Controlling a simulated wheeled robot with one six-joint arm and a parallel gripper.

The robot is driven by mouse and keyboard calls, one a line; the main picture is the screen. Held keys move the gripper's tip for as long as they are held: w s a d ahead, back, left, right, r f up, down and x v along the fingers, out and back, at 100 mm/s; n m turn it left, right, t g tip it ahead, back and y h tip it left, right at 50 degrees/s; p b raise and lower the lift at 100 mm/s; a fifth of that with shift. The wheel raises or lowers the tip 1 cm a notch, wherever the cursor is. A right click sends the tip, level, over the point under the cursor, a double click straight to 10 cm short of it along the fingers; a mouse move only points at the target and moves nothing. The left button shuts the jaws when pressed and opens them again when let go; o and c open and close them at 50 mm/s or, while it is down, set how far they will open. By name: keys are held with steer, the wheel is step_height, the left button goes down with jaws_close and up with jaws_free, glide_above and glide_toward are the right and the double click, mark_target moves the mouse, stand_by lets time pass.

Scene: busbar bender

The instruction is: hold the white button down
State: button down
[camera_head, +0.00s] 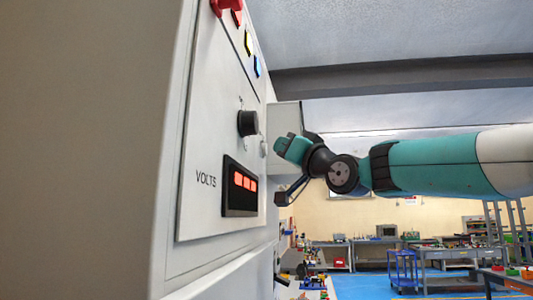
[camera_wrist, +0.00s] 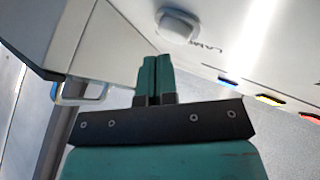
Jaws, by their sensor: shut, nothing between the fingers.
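The white button (camera_wrist: 177,26) is a rounded white cap on a pale panel, at the top of the wrist view, next to partly cut-off lettering. My gripper (camera_wrist: 155,62) is shut and empty, its two teal fingers side by side. Its tips show just below and left of the button in the wrist view, with a visible gap in the picture; the exact depth is hard to judge. In the head view a small pale shape (camera_head: 262,146) beside the black knob may be the same button. My arm reaches in from the right there; the fingertips are not clear.
The panel carries a black knob (camera_head: 248,123), a red lit VOLTS display (camera_head: 240,187), and red, yellow (camera_head: 248,42) and blue (camera_head: 257,66) parts above. A metal handle (camera_wrist: 82,92) is at left in the wrist view. Benches and a blue cart (camera_head: 403,270) stand far behind.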

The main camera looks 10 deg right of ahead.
steer(key=shift+d, duration=0.15)
steer(key=d, duration=0.1)
steer(key=s+d+b, duration=0.1)
steer(key=d, duration=0.1)
steer(key=s+d+b, duration=0.1)
steer(key=shift+d, duration=0.3)
stand_by(1.1)
steer(key=s+a+f+g+h+b, duration=0.1)
steer(key=s+a+f+g, duration=0.2)
steer(key=f, duration=0.6)
steer(key=s+a+f+g+h, duration=0.15)
steer(key=f+g, duration=0.25)
steer(key=f, duration=0.6)
steer(key=s+a+f+g+h+b, duration=0.1)
steer(key=s+a+f+g, duration=0.25)
steer(key=f, duration=0.55)
steer(key=s+d+f+n+g+h+b, duration=0.1)
steer(key=s+f+n+g+h, duration=0.2)
steer(key=s+f+g, duration=0.7)
steer(key=s+f+h, duration=0.1)
steer(key=s+f, duration=1.1)
steer(key=s, duration=0.1)
steer(key=shift+s+d+f+n, duration=0.25)
steer(key=shift+s+d+n, duration=0.05)
steer(key=shift+s, duration=0.05)
